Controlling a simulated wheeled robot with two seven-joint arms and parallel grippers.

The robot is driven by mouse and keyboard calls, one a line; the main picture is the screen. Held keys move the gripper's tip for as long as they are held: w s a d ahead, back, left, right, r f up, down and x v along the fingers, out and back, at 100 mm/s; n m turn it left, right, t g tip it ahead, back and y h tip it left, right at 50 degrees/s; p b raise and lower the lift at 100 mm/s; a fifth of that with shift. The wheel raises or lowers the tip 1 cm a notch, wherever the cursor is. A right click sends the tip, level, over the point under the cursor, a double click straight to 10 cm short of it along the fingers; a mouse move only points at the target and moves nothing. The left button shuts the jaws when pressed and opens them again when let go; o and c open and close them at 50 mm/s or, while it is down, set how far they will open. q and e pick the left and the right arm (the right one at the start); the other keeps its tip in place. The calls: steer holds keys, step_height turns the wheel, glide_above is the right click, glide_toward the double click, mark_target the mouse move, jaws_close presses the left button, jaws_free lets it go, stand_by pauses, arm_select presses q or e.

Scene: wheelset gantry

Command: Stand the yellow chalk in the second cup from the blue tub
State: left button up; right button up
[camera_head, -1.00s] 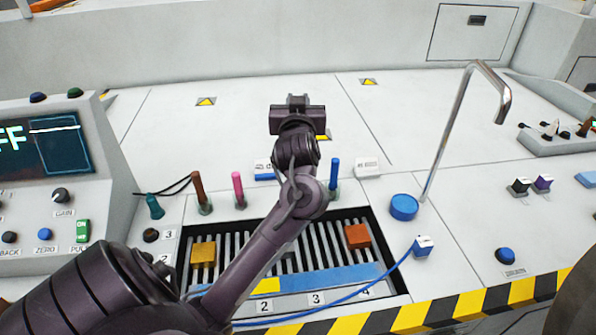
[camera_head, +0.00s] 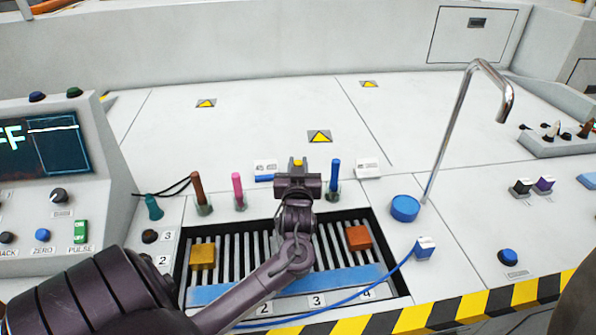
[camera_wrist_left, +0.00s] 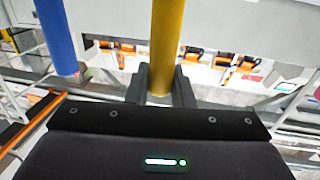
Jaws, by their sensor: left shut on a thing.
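My left gripper (camera_head: 298,178) is shut on the yellow chalk (camera_head: 298,162), which is upright, with its top showing above the jaws. The left wrist view also shows the yellow chalk (camera_wrist_left: 167,42) between the fingers. Its lower end and any cup under it are hidden. A blue chalk (camera_head: 335,172) stands in a clear cup (camera_head: 333,196) just right of the gripper. A pink chalk (camera_head: 238,185) and a brown chalk (camera_head: 198,187) stand in clear cups to the left. A round blue tub (camera_head: 404,208) is farther right, by the metal spout.
A slatted grate (camera_head: 230,253) with a yellow block (camera_head: 203,256) and an orange block (camera_head: 358,238) lies in front of the cups. A tall bent spout (camera_head: 443,140) rises at right. A control box (camera_head: 55,180) stands at left. The panel behind is mostly clear.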

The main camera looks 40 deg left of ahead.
arm_select(q)
steer(key=shift+f, duration=0.9)
steer(key=shift+f, duration=0.1)
steer(key=o, duration=0.9)
steer(key=shift+r, duration=0.2)
steer(key=shift+b+v, duration=0.3)
steer(key=shift+v, duration=5.7)
steer(key=shift+f, duration=0.1)
